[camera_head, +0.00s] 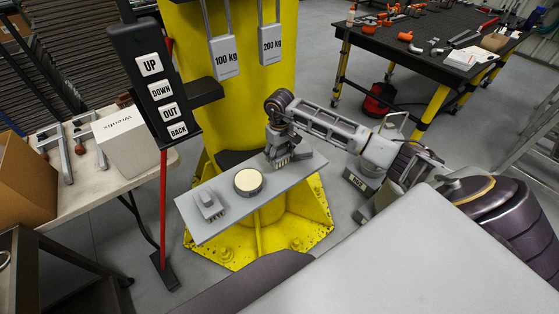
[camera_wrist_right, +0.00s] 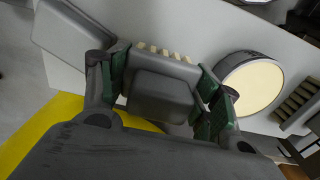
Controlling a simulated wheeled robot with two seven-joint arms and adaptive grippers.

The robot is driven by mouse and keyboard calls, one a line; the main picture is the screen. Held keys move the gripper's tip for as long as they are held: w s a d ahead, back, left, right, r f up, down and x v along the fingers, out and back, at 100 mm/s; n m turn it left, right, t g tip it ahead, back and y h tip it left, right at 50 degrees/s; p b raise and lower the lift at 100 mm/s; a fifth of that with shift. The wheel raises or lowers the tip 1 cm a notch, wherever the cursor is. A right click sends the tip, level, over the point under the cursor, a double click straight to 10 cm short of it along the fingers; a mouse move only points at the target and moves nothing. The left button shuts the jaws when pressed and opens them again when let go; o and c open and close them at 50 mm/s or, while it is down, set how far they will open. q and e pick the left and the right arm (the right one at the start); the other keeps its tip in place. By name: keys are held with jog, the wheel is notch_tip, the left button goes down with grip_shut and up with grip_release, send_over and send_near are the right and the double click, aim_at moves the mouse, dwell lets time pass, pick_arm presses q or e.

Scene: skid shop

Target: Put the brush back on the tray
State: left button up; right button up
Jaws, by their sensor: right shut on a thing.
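The tray (camera_head: 292,181) is a flat grey plate in front of the yellow column. My right gripper (camera_head: 279,152) is over its right end, shut on a grey brush (camera_wrist_right: 160,92). In the right wrist view the brush sits between the green finger pads, with a row of pale bristles (camera_wrist_right: 163,52) along its far side. The bristles point down toward the tray in the head view. I cannot tell whether they touch it. My left gripper is not in view.
A round tin with a cream top (camera_head: 248,182) stands mid-tray, and a second grey block-like tool (camera_head: 208,205) lies at the left end. The yellow column (camera_head: 240,100) rises behind. A red-handled pole (camera_head: 163,200) stands left. Bare tray shows between the tin and gripper.

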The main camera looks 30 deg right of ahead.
aim_at(280, 161)
jog(key=shift+f+p, duration=0.4)
jog(key=shift+f, duration=1.35)
jog(key=shift+f, duration=0.1)
jog(key=o, duration=0.9)
jog(key=shift+r+b, duration=1.35)
jog(key=shift+r, duration=4.75)
